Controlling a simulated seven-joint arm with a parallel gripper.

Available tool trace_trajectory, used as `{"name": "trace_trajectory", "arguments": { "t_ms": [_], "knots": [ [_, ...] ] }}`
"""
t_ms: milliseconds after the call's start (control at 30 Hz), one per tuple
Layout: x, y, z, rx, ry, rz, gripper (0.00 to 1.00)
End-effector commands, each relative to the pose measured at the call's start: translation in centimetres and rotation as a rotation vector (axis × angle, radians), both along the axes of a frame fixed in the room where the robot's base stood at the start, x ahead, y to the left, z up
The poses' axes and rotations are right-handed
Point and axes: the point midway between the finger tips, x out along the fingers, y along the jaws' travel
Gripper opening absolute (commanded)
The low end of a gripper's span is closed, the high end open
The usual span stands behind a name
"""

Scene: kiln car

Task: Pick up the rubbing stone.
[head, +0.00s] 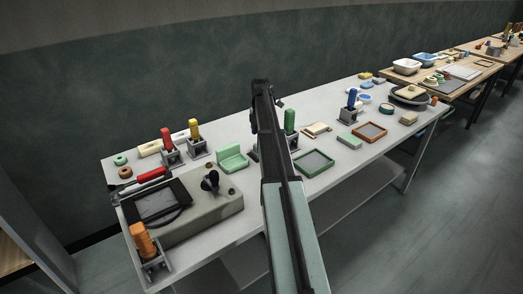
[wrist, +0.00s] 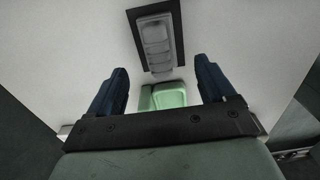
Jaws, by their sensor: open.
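I cannot tell for sure which thing is the rubbing stone. A small pale green block (head: 349,141) and a small tan block (head: 409,118) lie on the right half of the grey table in the head view. My gripper (wrist: 161,82) is open in the wrist view, with two dark blue fingers apart and nothing held between them. Beyond and between the fingers a light green piece with a rounded hollow (wrist: 168,95) shows, partly hidden by the gripper body. Above it lies a dark frame (wrist: 174,20) with pale grey rounded shapes inside.
The grey table (head: 245,212) is crowded. A green stepped holder (head: 232,158) stands left of my arm, and a green-rimmed tray (head: 313,163) right of it. Upright coloured handles include a red one (head: 167,138) and a blue one (head: 352,98). An orange-brown tray (head: 370,131) lies further right.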

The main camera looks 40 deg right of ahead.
Motion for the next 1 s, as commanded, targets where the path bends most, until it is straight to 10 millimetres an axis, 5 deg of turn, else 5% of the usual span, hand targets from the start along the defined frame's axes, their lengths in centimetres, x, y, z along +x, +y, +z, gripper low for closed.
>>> {"name": "trace_trajectory", "arguments": {
  "t_ms": [467,800,1000],
  "knots": [
    [0.0,-0.1,-3.1,0.001,0.0,-0.001,0.83],
    [0.1,-0.4,-7.0,0.0,-0.001,-0.001,0.83],
    [0.1,-0.4,-7.3,0.0,-0.001,-0.001,0.83]
  ]
}}
